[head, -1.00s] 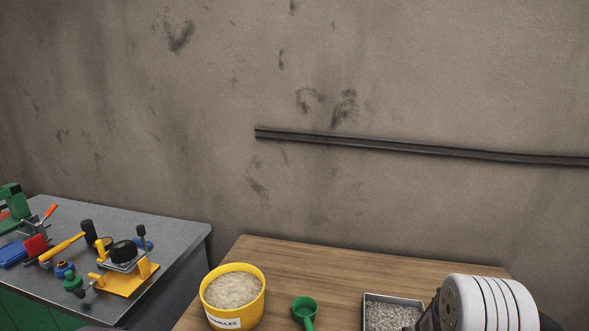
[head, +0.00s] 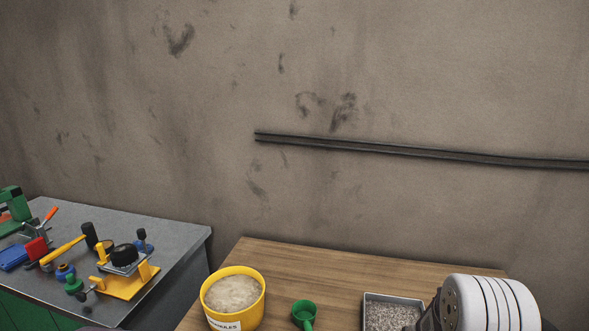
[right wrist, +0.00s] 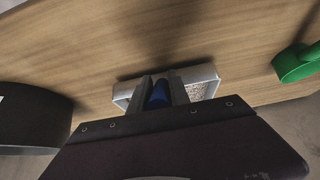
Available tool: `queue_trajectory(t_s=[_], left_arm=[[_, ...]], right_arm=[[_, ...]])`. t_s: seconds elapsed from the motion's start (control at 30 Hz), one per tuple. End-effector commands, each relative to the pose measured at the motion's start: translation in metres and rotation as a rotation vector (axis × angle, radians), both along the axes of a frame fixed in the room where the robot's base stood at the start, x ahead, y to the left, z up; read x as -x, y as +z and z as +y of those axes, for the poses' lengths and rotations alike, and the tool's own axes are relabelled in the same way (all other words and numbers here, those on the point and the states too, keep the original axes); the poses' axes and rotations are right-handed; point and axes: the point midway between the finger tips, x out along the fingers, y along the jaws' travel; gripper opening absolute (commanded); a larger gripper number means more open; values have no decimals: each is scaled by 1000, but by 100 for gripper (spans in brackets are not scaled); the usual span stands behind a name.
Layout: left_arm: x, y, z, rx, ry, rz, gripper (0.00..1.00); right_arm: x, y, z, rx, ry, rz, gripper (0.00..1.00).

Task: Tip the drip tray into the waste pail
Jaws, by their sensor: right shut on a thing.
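The drip tray (head: 366,306) is a shallow pale metal tray filled with grey granules, at the bottom right of the head view on the wooden table. In the right wrist view its pale wall (right wrist: 213,72) shows around the fingers, with grey granules inside. My right gripper (right wrist: 160,92) is shut on the tray's blue handle (right wrist: 160,95). In the head view my right wrist hides part of the tray. A dark round container (right wrist: 35,115) stands at the left of the right wrist view; I cannot tell if it is the waste pail. My left gripper is not in view.
A yellow tub (head: 233,273) of pale granules, with a label, and a green scoop (head: 304,312) stand left of the tray on the wooden table (head: 330,265). A grey bench (head: 175,235) with several tools is at the left. The table behind the tray is clear.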

Motion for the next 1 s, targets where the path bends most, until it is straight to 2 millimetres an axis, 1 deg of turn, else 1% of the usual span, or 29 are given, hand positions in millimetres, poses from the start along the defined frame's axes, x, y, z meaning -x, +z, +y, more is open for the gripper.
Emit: queue_trajectory(t_s=[0.03,0.4,1.0], left_arm=[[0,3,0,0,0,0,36],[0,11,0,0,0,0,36],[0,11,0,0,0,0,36]], right_arm=[[-1,4,0,1,0,-5,0],[-1,14,0,1,0,-4,0],[-1,14,0,1,0,-5,0]])
